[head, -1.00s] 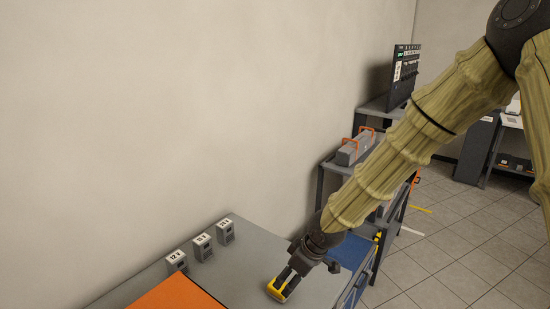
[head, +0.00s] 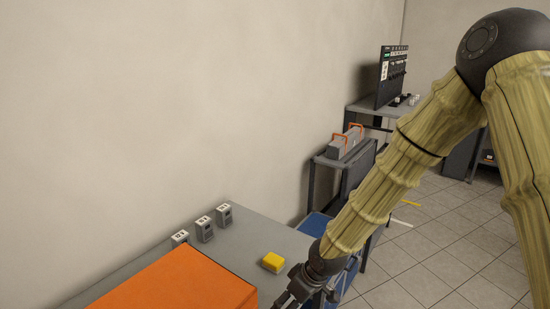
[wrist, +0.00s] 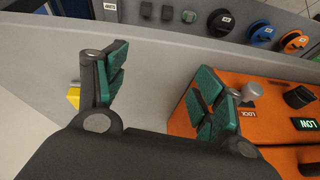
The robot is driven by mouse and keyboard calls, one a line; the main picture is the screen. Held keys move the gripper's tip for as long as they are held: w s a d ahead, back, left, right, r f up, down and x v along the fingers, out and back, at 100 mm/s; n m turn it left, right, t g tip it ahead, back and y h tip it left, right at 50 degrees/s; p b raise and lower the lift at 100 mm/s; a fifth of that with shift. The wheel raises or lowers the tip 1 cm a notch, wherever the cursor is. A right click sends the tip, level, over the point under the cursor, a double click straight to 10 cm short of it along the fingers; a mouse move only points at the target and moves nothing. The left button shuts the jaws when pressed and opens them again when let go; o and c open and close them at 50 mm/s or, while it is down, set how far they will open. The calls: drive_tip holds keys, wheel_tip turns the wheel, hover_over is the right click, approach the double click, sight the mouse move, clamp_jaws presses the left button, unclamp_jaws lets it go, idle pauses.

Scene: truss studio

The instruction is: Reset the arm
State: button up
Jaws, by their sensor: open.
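My gripper (head: 292,299) is low in the head view, at the right edge of the grey bench, partly cut off by the frame's bottom. In the wrist view my gripper (wrist: 160,88) shows two green-padded fingers spread wide with nothing between them. A yellow block (head: 273,262) sits on the bench, up and left of my gripper and apart from it. In the wrist view a bit of the yellow block (wrist: 73,97) shows behind the left finger.
An orange box (head: 180,283) fills the bench's front. In the wrist view the orange panel (wrist: 265,108) has a knob and a LOW display beside my right finger. Small grey units (head: 204,229) stand along the wall. A cart with a grey case (head: 345,143) stands beyond the bench.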

drive_tip(key=s+d+f+m+g, duration=0.1)
drive_tip(key=s+d+f+m, duration=0.25)
drive_tip(key=s+f, duration=0.7)
drive_tip(key=s+d+f+m+h, duration=0.1)
drive_tip(key=s+d+f+m, duration=0.1)
drive_tip(key=s+d+f, duration=0.2)
drive_tip(key=s+d+f+m+h, duration=0.1)
drive_tip(key=s+d+f, duration=0.4)
drive_tip(key=s, duration=0.6)
drive_tip(key=s+d+f+m+g+h, duration=0.1)
drive_tip(key=s+d+f+m+h, duration=0.1)
drive_tip(key=s, duration=0.5)
drive_tip(key=d+f+m, duration=0.1)
drive_tip(key=d+f, duration=0.1)
drive_tip(key=d, duration=0.1)
drive_tip(key=shift+s+d+f, duration=0.4)
